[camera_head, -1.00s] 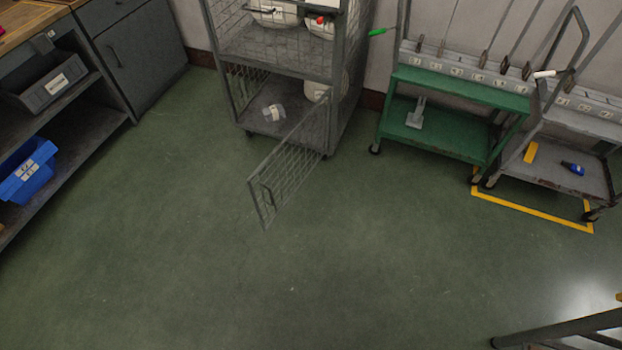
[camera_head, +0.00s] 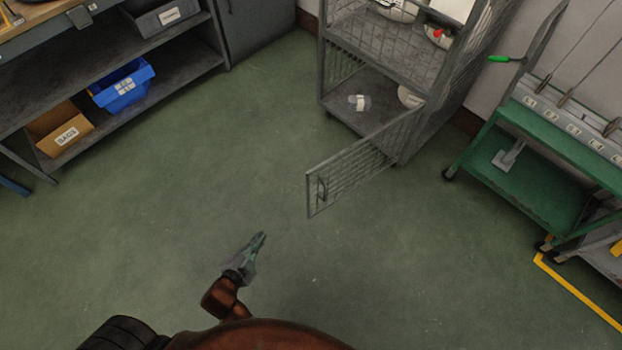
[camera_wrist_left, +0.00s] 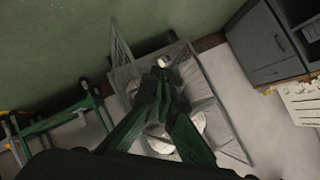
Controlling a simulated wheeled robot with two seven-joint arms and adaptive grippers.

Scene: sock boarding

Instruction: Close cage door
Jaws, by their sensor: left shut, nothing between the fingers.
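The wire-mesh cage (camera_head: 375,62) stands at the back right of centre in the head view. Its lower mesh door (camera_head: 360,168) is swung wide open toward me, with a handle (camera_head: 322,189) near its free edge. My left gripper (camera_head: 261,238) is shut and empty above the floor, to the left of and nearer than the door's free edge, apart from it. In the left wrist view the gripper (camera_wrist_left: 162,72) covers part of the cage, and the open door (camera_wrist_left: 122,45) shows at upper left. My right gripper is not in view.
A green cart (camera_head: 530,180) stands to the right of the cage. A workbench shelf at left holds a blue bin (camera_head: 122,86) and a cardboard box (camera_head: 62,130). A small white item (camera_head: 359,102) lies inside the cage's lower level. The floor around the door is clear.

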